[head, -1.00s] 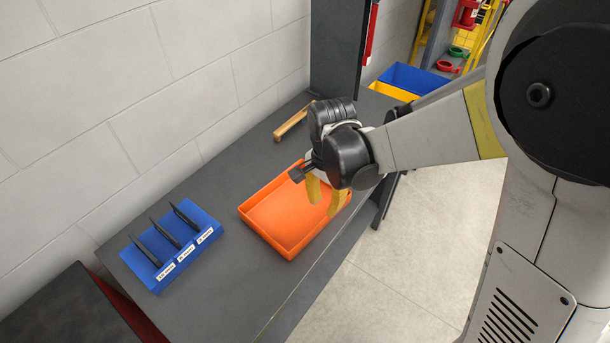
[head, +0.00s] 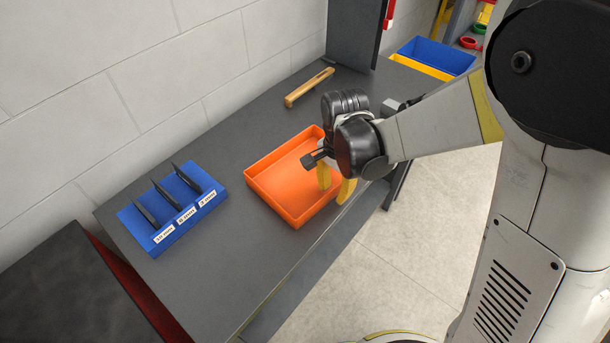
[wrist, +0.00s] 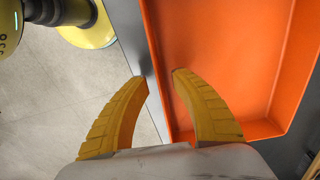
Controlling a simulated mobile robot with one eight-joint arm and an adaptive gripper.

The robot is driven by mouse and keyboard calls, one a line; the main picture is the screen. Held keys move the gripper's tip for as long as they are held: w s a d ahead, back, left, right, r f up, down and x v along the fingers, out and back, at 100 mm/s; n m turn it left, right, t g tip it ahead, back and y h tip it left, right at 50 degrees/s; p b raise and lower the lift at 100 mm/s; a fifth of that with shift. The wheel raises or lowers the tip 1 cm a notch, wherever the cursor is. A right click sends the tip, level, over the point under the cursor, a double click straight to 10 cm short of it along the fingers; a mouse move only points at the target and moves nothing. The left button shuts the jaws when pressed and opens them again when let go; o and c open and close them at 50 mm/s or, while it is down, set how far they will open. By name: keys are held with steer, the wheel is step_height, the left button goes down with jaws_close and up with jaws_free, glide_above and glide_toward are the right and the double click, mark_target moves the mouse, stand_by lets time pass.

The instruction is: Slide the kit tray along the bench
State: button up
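The kit tray is a shallow orange tray (head: 285,197) lying flat and seemingly empty on the grey bench (head: 207,268). It also fills the right of the wrist view (wrist: 225,60). My gripper (head: 334,193) is over the tray's right side, with its yellow fingers pointing down. In the wrist view my gripper (wrist: 159,77) has its fingers apart, one over the inside of the tray and one outside it. The tray's side wall runs between them. Whether either finger touches the wall cannot be told. My gripper hides part of the tray's right end in the head view.
A blue rack (head: 212,202) with upright black plates and white labels stands left of the tray. A wooden bar (head: 309,87) lies behind it near the wall. Blue (head: 435,54) and yellow (head: 420,67) bins are beyond. Bare bench separates rack and tray.

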jaws_close()
steer(key=shift+w+a, duration=2.25)
steer(key=shift+a, duration=0.4)
steer(key=shift+w+a, duration=2.3)
steer(key=shift+a, duration=0.4)
steer(key=shift+w+a, duration=2.25)
steer(key=shift+a, duration=0.4)
jaws_free()
